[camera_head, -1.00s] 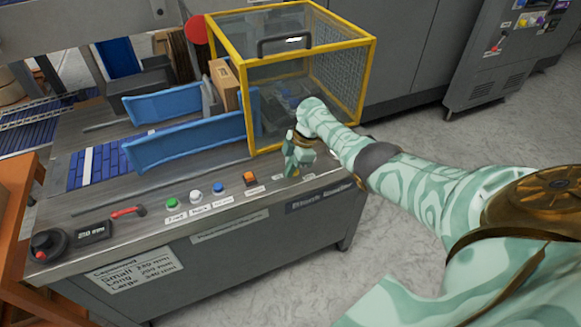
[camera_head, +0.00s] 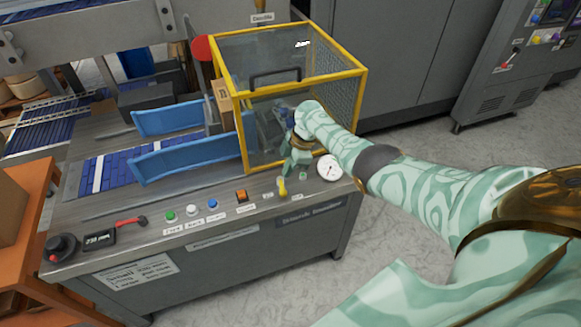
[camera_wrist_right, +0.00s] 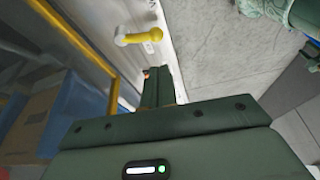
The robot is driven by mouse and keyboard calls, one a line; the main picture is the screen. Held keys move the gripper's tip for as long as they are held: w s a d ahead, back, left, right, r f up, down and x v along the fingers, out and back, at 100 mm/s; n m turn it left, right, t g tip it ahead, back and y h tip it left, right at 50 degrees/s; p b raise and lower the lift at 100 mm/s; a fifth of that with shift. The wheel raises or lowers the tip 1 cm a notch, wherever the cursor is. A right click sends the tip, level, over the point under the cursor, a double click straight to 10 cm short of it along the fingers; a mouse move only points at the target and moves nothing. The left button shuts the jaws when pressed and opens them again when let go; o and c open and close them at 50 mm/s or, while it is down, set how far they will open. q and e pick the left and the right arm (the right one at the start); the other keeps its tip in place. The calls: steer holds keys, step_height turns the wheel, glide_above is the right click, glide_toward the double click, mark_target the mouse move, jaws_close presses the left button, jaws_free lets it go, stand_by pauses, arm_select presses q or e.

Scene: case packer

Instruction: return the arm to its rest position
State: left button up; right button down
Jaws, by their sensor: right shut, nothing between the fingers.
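My right arm (camera_head: 400,180) comes in from the right in the head view, patterned in pale and mid green. Its gripper (camera_head: 287,172) hangs at the front right corner of the yellow-framed guard, above the control panel. In the right wrist view the gripper fingers (camera_wrist_right: 158,88) are together and empty. A yellow lever (camera_head: 282,187) stands on the panel just below the gripper; it also shows beyond the fingertips in the wrist view (camera_wrist_right: 138,36), apart from them. My left gripper is in no view.
The guard (camera_head: 365,95) with clear panels and a black handle stands close behind the gripper. A round white gauge (camera_head: 330,168) is to its right. Buttons, an orange switch (camera_head: 241,195) and a red lever (camera_head: 131,222) line the panel. Open floor (camera_head: 420,140) lies to the right.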

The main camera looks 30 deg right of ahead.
steer(key=shift+f, duration=0.1)
steer(key=s+a+f+m+g+h, duration=0.15)
steer(key=s+f+m+h, duration=0.4)
steer(key=s+f, duration=1.9)
steer(key=s+a+f+m, duration=0.1)
steer(key=s+a+f, duration=0.1)
steer(key=s, duration=0.7)
steer(key=s+a+f+m+y+b, duration=0.1)
steer(key=s+a+f+m, duration=0.1)
steer(key=s, duration=0.8)
steer(key=s+a+f+m+t, duration=0.1)
steer(key=s+a+f+m, duration=0.1)
steer(key=s, duration=0.7)
step_height(320, 180, down, 2)
steer(key=shift+s+a+f+y+b, duration=0.2)
steer(key=shift+a+y+b, duration=0.15)
steer(key=shift+a, duration=0.4)
